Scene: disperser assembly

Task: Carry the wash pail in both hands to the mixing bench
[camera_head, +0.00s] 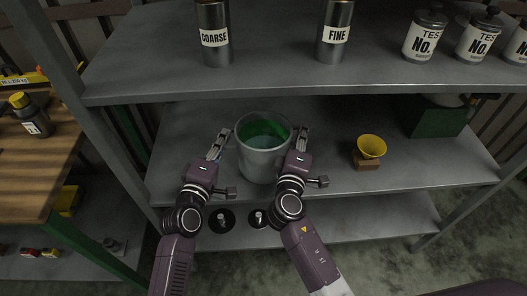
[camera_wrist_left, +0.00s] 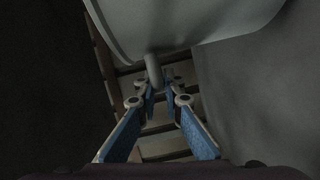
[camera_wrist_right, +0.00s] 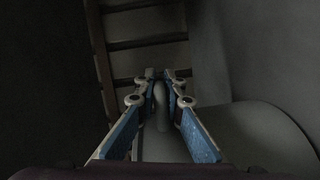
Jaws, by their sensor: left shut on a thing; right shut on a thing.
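The wash pail (camera_head: 262,163) is a grey bucket with green inside, upright at the middle shelf of the rack. My left gripper (camera_head: 226,133) is at its left side, and my right gripper (camera_head: 303,130) is at its right side. In the left wrist view the fingers (camera_wrist_left: 160,88) are shut on a short peg-like handle under the pale pail wall (camera_wrist_left: 200,20). In the right wrist view the fingers (camera_wrist_right: 160,82) are shut on a similar handle beside the pail (camera_wrist_right: 240,135). Whether the pail touches the shelf, I cannot tell. The mixing bench is not clearly identifiable.
A wooden-topped bench (camera_head: 75,145) stands at the left with a yellow-capped bottle (camera_head: 32,117). A yellow funnel (camera_head: 371,147) on a brown block and a green box (camera_head: 437,118) share the middle shelf (camera_head: 335,165). The upper shelf holds COARSE (camera_head: 213,38) and FINE (camera_head: 335,35) cylinders and labelled tins.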

